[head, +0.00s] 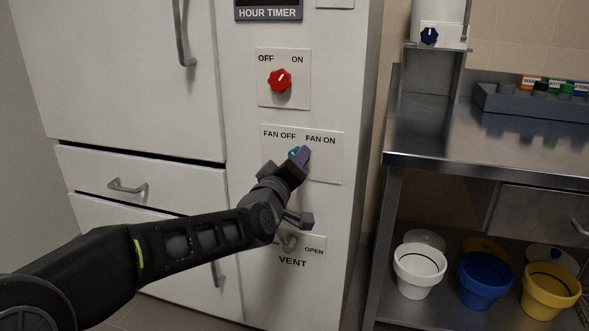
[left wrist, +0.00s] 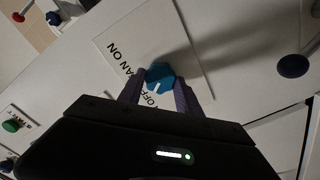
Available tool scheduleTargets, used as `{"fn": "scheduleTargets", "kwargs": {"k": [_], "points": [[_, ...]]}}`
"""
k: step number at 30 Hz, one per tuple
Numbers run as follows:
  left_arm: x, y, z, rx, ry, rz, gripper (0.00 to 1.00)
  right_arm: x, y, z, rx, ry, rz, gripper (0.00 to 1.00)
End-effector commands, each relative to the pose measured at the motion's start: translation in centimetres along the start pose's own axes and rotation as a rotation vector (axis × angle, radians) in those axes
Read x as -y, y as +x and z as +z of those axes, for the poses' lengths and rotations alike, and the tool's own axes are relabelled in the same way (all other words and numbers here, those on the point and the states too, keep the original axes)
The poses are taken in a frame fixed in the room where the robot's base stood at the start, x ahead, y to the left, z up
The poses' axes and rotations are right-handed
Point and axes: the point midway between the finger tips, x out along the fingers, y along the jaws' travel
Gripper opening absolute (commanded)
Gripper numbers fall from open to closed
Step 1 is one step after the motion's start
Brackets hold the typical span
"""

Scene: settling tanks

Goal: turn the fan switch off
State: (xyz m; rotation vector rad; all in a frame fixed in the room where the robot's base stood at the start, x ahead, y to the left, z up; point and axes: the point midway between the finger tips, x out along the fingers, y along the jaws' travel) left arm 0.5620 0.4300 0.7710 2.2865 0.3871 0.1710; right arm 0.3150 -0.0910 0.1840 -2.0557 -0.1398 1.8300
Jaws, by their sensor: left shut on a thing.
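The fan switch is a blue knob (left wrist: 159,76) on a white plate (head: 326,170) marked FAN OFF and FAN ON, on the front of the white cabinet. My left gripper (head: 298,156) is at the knob, and in the left wrist view its two fingers are on either side of the knob, shut on it. A pale pointer line shows on the knob in the left wrist view, running toward the lettering near the gripper. In the head view the gripper hides most of the knob. My right gripper is not in view.
A red OFF/ON knob (head: 280,81) sits above the fan plate. A VENT handle (head: 289,243) is below, close to my left arm. A steel table (head: 480,137) stands at the right, with white (head: 419,271), blue (head: 485,282) and yellow (head: 550,290) buckets on its lower shelf.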

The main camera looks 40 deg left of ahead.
Motion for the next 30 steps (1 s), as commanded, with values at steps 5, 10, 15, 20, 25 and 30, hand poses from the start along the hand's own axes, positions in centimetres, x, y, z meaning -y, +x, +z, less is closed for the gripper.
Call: {"fn": "scheduleTargets", "kwargs": {"k": [5,10,15,20,25,30], "points": [[0.02,0.01,0.0,0.0,-0.023,0.0,0.0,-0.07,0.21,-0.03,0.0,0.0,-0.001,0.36],[-0.01,0.01,-0.03,0.0,-0.025,-0.001,0.0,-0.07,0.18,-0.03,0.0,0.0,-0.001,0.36],[-0.01,0.01,-0.02,0.0,-0.025,-0.001,0.41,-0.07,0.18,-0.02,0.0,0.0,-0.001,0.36],[0.0,0.01,-0.02,0.0,-0.023,0.0,0.55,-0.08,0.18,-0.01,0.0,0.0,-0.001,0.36],[0.0,0.01,-0.01,0.0,-0.022,0.0,0.63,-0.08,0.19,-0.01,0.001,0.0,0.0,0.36],[-0.01,-0.03,-0.01,0.0,-0.022,0.0,0.63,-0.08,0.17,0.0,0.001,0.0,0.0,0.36]]}}
